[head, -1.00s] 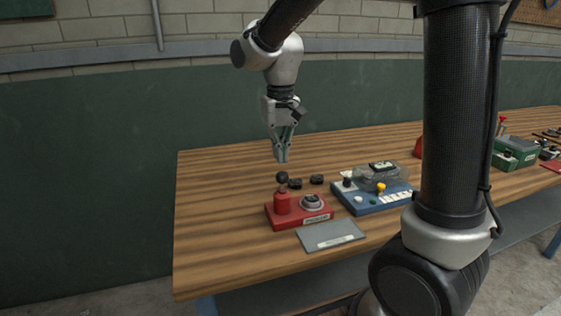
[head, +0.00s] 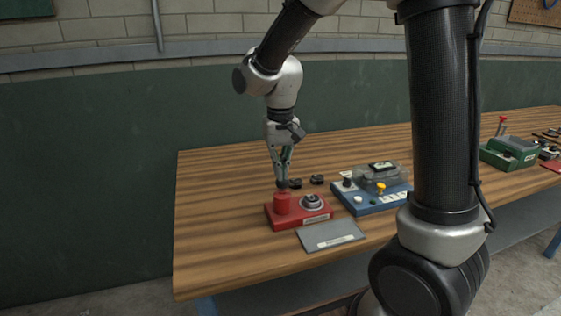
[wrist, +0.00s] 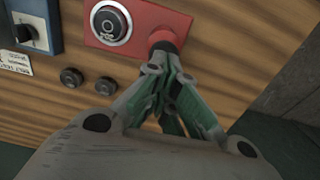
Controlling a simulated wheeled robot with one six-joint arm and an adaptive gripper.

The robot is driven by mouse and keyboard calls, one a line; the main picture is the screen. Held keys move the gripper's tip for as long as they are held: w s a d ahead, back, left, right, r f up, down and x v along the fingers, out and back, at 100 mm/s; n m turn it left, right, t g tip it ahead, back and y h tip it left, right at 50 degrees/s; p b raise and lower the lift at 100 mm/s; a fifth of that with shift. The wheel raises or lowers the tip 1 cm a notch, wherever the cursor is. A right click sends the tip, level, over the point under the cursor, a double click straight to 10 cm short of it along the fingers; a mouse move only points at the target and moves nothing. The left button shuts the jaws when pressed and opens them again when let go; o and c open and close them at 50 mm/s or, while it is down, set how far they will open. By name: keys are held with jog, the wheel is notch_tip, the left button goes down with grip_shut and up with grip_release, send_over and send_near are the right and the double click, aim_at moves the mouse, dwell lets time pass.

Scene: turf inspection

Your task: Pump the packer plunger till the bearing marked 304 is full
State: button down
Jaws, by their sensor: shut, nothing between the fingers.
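The red bearing packer (head: 318,215) stands near the left end of the wooden bench. Its red cylinder (head: 283,203) is at its left, and a round bearing (head: 311,201) sits on its right part. The bearing also shows in the wrist view (wrist: 110,23); no number is readable on it. My gripper (head: 282,184) is shut and empty, pointing down with its fingertips at the dark plunger knob on top of the cylinder. In the wrist view my gripper (wrist: 167,62) covers much of the knob (wrist: 164,46), which appears pressed low.
Two small dark rings (head: 317,179) lie behind the packer. A grey labelled plate (head: 330,235) lies in front. A blue device (head: 372,198) with a yellow knob stands to the right. A green box (head: 508,154) stands farther right. The bench's left end is clear.

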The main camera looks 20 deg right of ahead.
jog(key=shift+f, duration=0.1)
jog(key=shift+r, duration=0.55)
notch_tip(320, 180, up, 13)
jog(key=shift+r, duration=0.1)
dwell(1.1)
notch_tip(320, 180, up, 2)
jog(key=shift+s, duration=0.1)
jog(key=shift+d, duration=0.1)
notch_tip(320, 180, down, 14)
dwell(0.6)
